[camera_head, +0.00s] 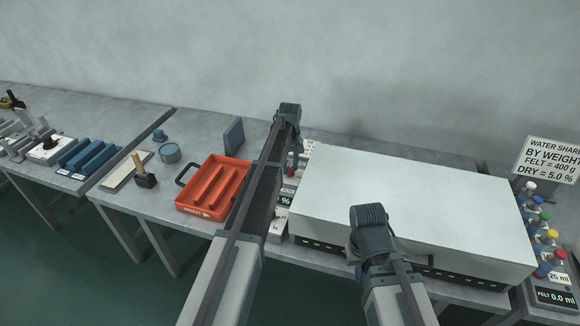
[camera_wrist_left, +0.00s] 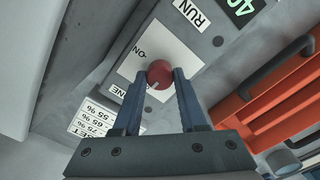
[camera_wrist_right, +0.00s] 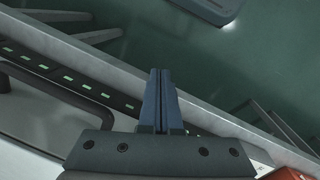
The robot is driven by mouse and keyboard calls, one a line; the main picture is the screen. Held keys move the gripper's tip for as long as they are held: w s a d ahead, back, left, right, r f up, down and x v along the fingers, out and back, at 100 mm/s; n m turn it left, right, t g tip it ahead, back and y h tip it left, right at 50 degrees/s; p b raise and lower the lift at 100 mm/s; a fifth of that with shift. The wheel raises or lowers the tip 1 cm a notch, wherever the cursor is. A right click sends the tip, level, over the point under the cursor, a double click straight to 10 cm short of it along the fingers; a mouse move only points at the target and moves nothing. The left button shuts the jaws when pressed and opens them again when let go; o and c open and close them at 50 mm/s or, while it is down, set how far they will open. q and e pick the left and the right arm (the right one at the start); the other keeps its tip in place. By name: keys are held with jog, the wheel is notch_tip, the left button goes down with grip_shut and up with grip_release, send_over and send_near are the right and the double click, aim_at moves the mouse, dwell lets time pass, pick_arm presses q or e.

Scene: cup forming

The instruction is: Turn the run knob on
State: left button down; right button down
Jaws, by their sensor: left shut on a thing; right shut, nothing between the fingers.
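The red run knob (camera_wrist_left: 160,73) sits on a pale panel plate (camera_wrist_left: 170,50) marked "RUN" and "ON" in the left wrist view. A white mark shows on the knob's near edge. My left gripper (camera_wrist_left: 162,76) is shut on the knob, with one finger at each side of it. In the head view my left gripper (camera_head: 291,140) is at the panel, left of the white box, and the arm hides part of the panel. My right gripper (camera_wrist_right: 160,75) is shut and empty. In the head view it is at the front edge of the white box (camera_head: 410,210).
An orange tray (camera_head: 232,162) lies left of the panel and also shows in the left wrist view (camera_wrist_left: 240,108). A mallet (camera_head: 145,179) and a tin (camera_head: 169,153) lie further left. Bottles with coloured caps (camera_head: 543,235) stand at the right. The floor in front is clear.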

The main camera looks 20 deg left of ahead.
pick_arm(q)
jog(key=m, duration=0.4)
jog(key=shift+m, duration=0.4)
jog(key=m, duration=0.4)
jog(key=shift+m, duration=0.3)
jog(key=m, duration=0.4)
jog(key=shift+m, duration=2.3)
jog(key=shift+c, duration=2.2)
grip_release()
